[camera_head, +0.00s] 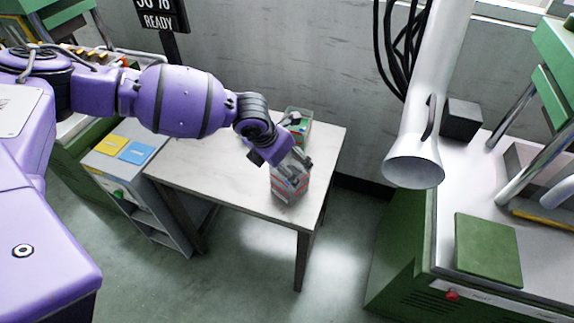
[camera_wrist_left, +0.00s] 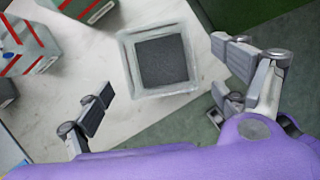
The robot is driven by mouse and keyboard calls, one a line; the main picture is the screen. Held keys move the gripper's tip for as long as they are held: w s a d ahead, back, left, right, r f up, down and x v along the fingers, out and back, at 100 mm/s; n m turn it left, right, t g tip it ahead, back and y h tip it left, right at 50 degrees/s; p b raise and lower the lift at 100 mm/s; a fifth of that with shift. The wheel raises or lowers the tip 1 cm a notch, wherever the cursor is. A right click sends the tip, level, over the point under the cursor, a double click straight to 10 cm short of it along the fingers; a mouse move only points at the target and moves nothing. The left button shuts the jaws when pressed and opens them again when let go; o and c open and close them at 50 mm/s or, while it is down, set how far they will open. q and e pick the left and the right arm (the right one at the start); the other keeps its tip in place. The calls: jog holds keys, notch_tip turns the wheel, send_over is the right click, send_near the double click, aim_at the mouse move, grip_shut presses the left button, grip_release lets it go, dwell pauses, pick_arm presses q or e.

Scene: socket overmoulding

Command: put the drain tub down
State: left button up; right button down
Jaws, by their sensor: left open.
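The drain tub, as far as I can tell, is the square grey container (camera_wrist_left: 127,62) with a dark inside in the left wrist view. It stands upright on the pale table (camera_wrist_left: 95,52), close to the table's edge. In the head view a grey tub with red marks (camera_head: 288,188) stands at the table's front right, partly covered by my gripper. My left gripper (camera_head: 290,160) is above it, with its fingers spread. In the wrist view the open fingers (camera_wrist_left: 165,105) are apart on either side of the tub, and I see no contact. My right gripper is out of view.
Containers with red stripes (camera_wrist_left: 30,45) stand left of the tub in the wrist view. A green-grey box (camera_head: 298,122) stands behind the gripper. A white duct (camera_head: 415,150) hangs right of the table. The table's left part (camera_head: 210,165) is clear.

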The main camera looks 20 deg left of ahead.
pick_arm(q)
jog(key=v, duration=0.9)
jog(key=s+d+f+n+h, duration=0.3)
jog(key=s+d+f+n, duration=0.3)
jog(key=d, duration=0.4)
jog(key=s+d+f+n+h, duration=0.35)
jog(key=d+f+n, duration=0.35)
jog(key=d, duration=0.3)
jog(key=s+a+f+n+t+y, duration=0.2)
jog(key=s+a+f+n+y, duration=0.2)
jog(key=s+a+f+n, duration=0.3)
jog(key=s+a+f+n+t+y, duration=0.2)
jog(key=s+a+f+n+y, duration=0.2)
jog(key=s+a+n, duration=0.9)
notch_tip(320, 180, down, 4)
jog(key=n, duration=0.7)
jog(key=shift+s+a, duration=0.15)
jog(key=shift+s, duration=0.2)
jog(key=shift+r, duration=0.1)
